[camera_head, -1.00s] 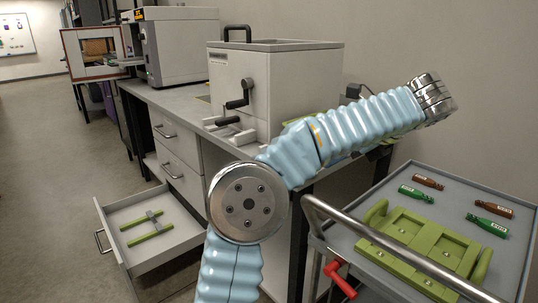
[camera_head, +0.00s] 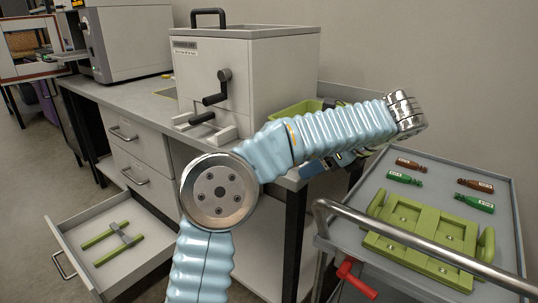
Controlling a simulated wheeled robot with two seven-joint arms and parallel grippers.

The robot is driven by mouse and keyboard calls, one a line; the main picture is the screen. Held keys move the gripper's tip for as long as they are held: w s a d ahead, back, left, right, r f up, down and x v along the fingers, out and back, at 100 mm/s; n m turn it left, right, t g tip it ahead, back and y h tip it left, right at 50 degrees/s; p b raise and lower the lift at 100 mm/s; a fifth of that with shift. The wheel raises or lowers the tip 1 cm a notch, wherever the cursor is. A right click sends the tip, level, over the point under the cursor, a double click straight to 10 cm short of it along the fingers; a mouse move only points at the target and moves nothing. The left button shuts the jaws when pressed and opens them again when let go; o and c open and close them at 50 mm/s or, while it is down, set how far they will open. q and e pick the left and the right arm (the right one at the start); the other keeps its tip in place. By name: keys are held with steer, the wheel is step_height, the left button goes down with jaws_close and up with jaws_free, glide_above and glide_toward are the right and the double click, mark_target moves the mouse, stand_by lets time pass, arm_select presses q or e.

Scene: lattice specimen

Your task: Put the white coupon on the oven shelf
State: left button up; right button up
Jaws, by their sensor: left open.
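I do not make out the white coupon in this view. The oven is the grey box (camera_head: 135,45) at the back left of the bench. Its framed door (camera_head: 22,70) stands open to the left; the shelf inside is not clear. My left arm crosses the middle of the view. My left gripper (camera_head: 338,160) is mostly hidden behind its forearm, beside the bench's right end; it is open, and I see nothing held. My right gripper is not in view.
A grey machine (camera_head: 258,75) with a black crank stands on the bench, a green bin (camera_head: 293,113) beside it. A drawer (camera_head: 140,258) is pulled out below. Floor at left is clear.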

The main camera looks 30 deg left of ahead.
arm_select(q)
jaws_close()
steer(key=shift+r, duration=0.15)
